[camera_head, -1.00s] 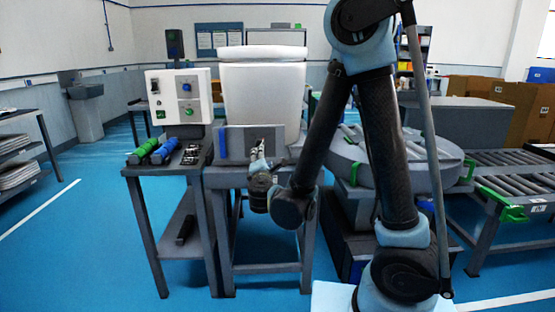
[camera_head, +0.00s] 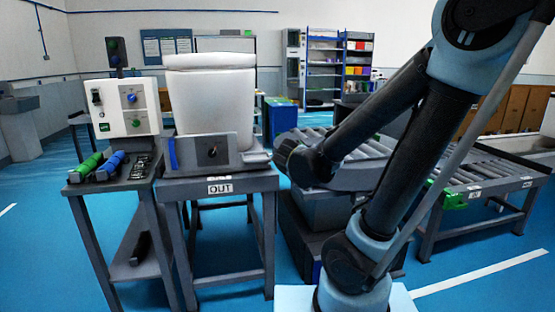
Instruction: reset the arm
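My arm fills the right half of the view, folded, with its elbow at the top right and its dark wrist links lower, near the centre. The wrist lies in front of the grey turntable end of the roller conveyor (camera_head: 475,184). My gripper's fingers do not show; they are out of sight behind or beyond the wrist. A white toilet tank (camera_head: 211,100) stands upright on a grey test stand (camera_head: 220,186) marked OUT, left of my wrist and apart from it.
A control box (camera_head: 125,108) with knobs stands on a side table (camera_head: 112,184) at the left, with green and blue hand tools (camera_head: 98,165) on it. Shelves (camera_head: 322,70) and a blue bin (camera_head: 281,119) stand behind. Open blue floor lies at the far left.

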